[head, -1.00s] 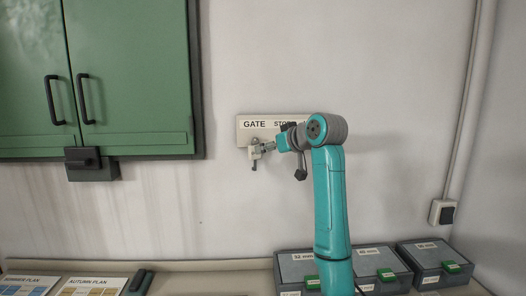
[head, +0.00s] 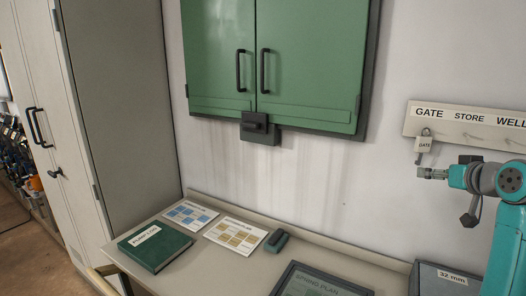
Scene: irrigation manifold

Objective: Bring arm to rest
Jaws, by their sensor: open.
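My teal arm (head: 507,235) stands at the right edge of the head view, partly cut off by the frame. My gripper (head: 422,173) points left, in front of the wall below the label board. It is small here, open, with nothing seen in it. A pale padlock-like tag marked GATE (head: 424,144) hangs at the board's left end, just above my gripper. A small dark piece hangs under the tag. I see a gap between the tag and the gripper, but cannot judge depth.
The board (head: 468,124) reads GATE, STORE and WELL. A green cabinet (head: 300,60) with a dark latch (head: 260,128) hangs left of it. The bench (head: 225,268) holds a green book (head: 155,246), plan sheets (head: 240,235), a framed spring plan (head: 318,283) and a 32 mm box (head: 440,280).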

